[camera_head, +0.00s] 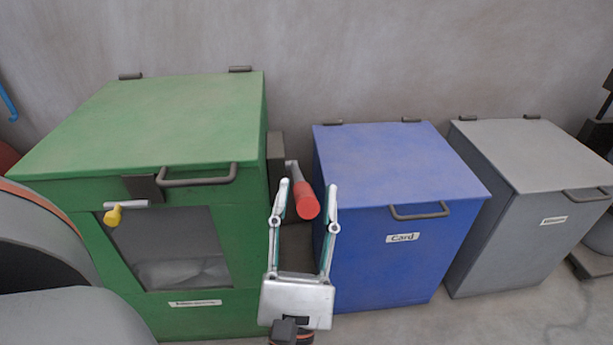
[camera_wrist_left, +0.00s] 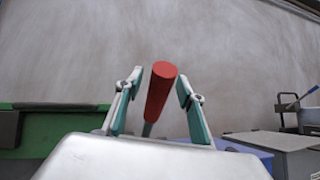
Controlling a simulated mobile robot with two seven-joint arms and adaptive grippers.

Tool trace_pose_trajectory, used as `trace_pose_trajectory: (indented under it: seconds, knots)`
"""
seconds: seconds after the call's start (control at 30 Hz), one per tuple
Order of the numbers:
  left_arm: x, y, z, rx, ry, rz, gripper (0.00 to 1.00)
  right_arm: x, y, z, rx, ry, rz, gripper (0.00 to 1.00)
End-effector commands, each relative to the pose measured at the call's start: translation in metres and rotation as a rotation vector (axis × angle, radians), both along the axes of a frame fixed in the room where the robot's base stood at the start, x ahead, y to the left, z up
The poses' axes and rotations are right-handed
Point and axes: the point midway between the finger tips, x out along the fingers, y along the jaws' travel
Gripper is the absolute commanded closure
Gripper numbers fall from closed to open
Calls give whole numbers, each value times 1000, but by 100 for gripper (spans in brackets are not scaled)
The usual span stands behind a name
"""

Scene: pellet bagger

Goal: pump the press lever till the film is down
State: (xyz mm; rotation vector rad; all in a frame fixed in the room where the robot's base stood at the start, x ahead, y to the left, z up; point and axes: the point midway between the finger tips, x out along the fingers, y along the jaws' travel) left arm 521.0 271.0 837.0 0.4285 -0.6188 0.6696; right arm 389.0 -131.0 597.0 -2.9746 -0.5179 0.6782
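The press lever has a red handle (camera_head: 306,201) on a grey arm at the right side of the green bin (camera_head: 150,125). My left gripper (camera_head: 308,190) is open, with its two fingers on either side of the red handle. In the left wrist view the red handle (camera_wrist_left: 160,90) stands between the open fingers (camera_wrist_left: 161,85), with a gap on each side. The film shows as pale, crumpled material (camera_head: 183,272) behind the front window of the green bin. My right gripper is not in view.
A blue bin (camera_head: 400,165) labelled Card stands close to the right of the lever, and a grey bin (camera_head: 535,160) stands further right. A yellow-knobbed latch (camera_head: 113,214) is on the green bin's front. A grey wall is behind.

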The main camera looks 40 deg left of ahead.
Motion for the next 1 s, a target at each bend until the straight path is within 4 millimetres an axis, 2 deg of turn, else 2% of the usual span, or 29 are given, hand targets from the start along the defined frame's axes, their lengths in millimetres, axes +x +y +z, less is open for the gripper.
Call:
trace_pose_trajectory:
  seconds: [0.27,0.7,1.0]
  knots:
    - [-2,-2,-3,0,2,0,62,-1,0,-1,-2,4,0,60]
    - [-40,-29,-43,1,3,0,62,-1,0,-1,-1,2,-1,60]
    - [-47,-33,-49,-1,0,-1,62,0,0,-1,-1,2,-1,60]
